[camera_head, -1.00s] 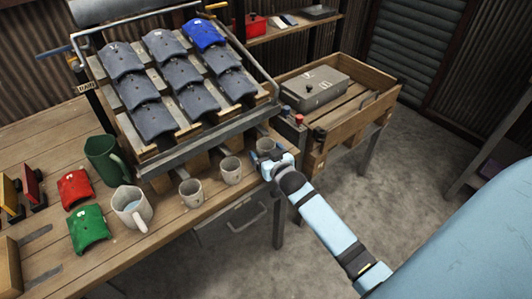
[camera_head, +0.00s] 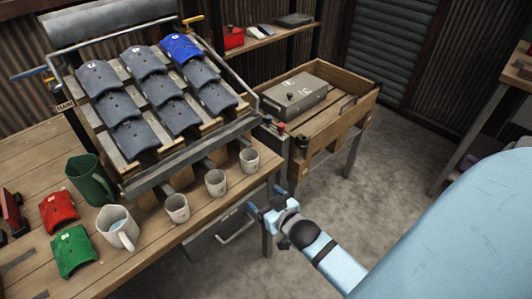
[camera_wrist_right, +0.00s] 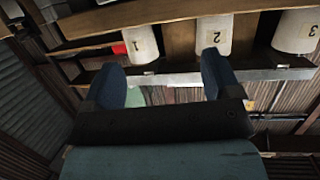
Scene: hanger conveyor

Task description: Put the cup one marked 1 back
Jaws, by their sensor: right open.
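Three small grey cups stand upright in a row along the wooden bench's front edge. The cup marked 1 (camera_head: 249,160) is at the right end; in the right wrist view, which looks upside down, its number shows on the left cup (camera_wrist_right: 141,42). The cup marked 2 (camera_head: 215,182) is in the middle and the cup marked 3 (camera_head: 177,207) at the left end. My right gripper (camera_head: 266,200) is open and empty, in front of and below the bench edge, apart from cup 1. It also shows open in the right wrist view (camera_wrist_right: 162,66). My left gripper is not seen.
A sloped rack of tiles (camera_head: 150,180) stands behind the cups. A larger mug (camera_head: 118,228), a green jug (camera_head: 90,180) and red (camera_head: 58,211) and green tiles (camera_head: 72,252) are to the left. A wooden crate table (camera_head: 345,118) stands right; the floor before it is clear.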

